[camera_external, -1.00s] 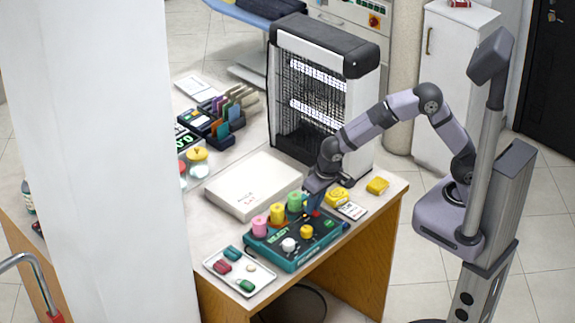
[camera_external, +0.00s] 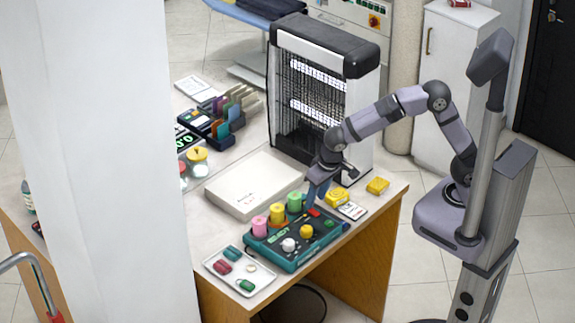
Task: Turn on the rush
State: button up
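A teal control box (camera_external: 276,257) with a dark top stands near the front of the table. Pink, yellow and green cylinders stand along its back edge. A white knob (camera_external: 288,244) and a yellow knob (camera_external: 306,231) sit on its top, and a small red part (camera_external: 314,212) shows at its back right. I cannot read which control is marked rush. My gripper (camera_external: 312,202) points down just above the back right of the box, close to the red part. The view is too small to show whether its fingers are open or touching anything.
A white tray (camera_external: 212,265) with small coloured pieces lies left of the box. A flat white case (camera_external: 240,205) lies behind it. Yellow blocks (camera_external: 377,185) and a card (camera_external: 352,211) lie to the right. A tall heater-like unit (camera_external: 360,110) stands behind my gripper.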

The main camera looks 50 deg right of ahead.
aim_at(318, 215)
jog(key=v, duration=0.3)
jog(key=shift+r, duration=0.15)
dwell(0.4)
jog(key=s+d+g+p, duration=0.1)
jog(key=s+d+p, duration=0.15)
jog(key=d, duration=0.95)
jog(key=s+d+g+p, duration=0.1)
jog(key=d+p, duration=0.2)
jog(key=d, duration=0.9)
jog(key=s+d+g+p, duration=0.1)
jog(key=s+d+p, duration=0.1)
jog(key=s+d, duration=0.5)
jog(key=shift+s+f, duration=0.25)
jog(key=shift+f, duration=0.1)
jog(key=shift+o, duration=0.6)
jog(key=shift+a, duration=0.1)
